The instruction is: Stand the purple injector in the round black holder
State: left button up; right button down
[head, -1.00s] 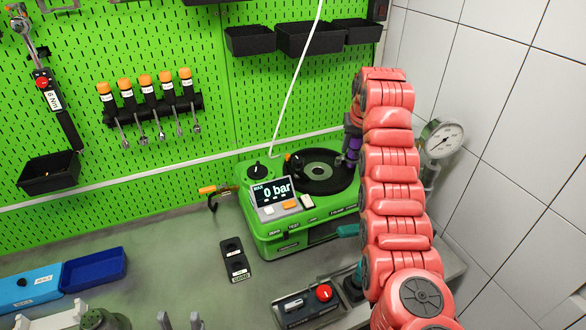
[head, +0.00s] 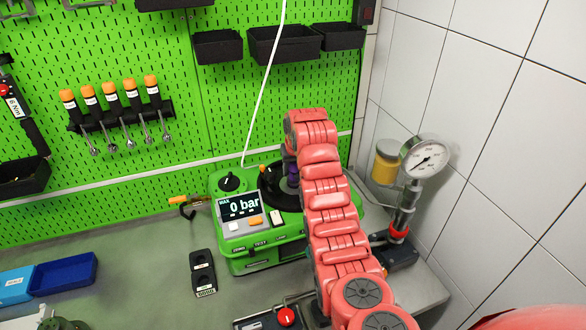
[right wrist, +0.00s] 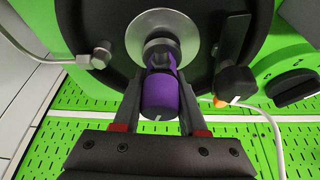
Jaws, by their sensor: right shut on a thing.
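The purple injector (right wrist: 160,98) is held in my right gripper (right wrist: 160,75), whose two fingers are shut on it from both sides. The round black holder (right wrist: 95,22), with a silver ring at its centre, lies right behind the injector in the right wrist view. The injector's narrow end overlaps that ring; I cannot tell whether it is seated or just above. In the head view the holder (head: 270,191) is on top of the green testbench, partly hidden by my right arm, and the injector (head: 293,175) shows upright beside my right gripper (head: 291,158). My left gripper is out of view.
The green testbench's display (head: 240,206) reads 0 bar. A pressure gauge (head: 425,159) and a yellow jar (head: 386,162) stand right of my arm. A black two-hole block (head: 203,273) and blue tray (head: 63,273) lie on the left. Bench space between them is clear.

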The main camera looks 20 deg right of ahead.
jog(key=shift+f+b, duration=0.35)
jog(key=shift+b, duration=0.1)
jog(key=shift+c, duration=2.3)
grip_release()
jog(key=shift+r, duration=0.1)
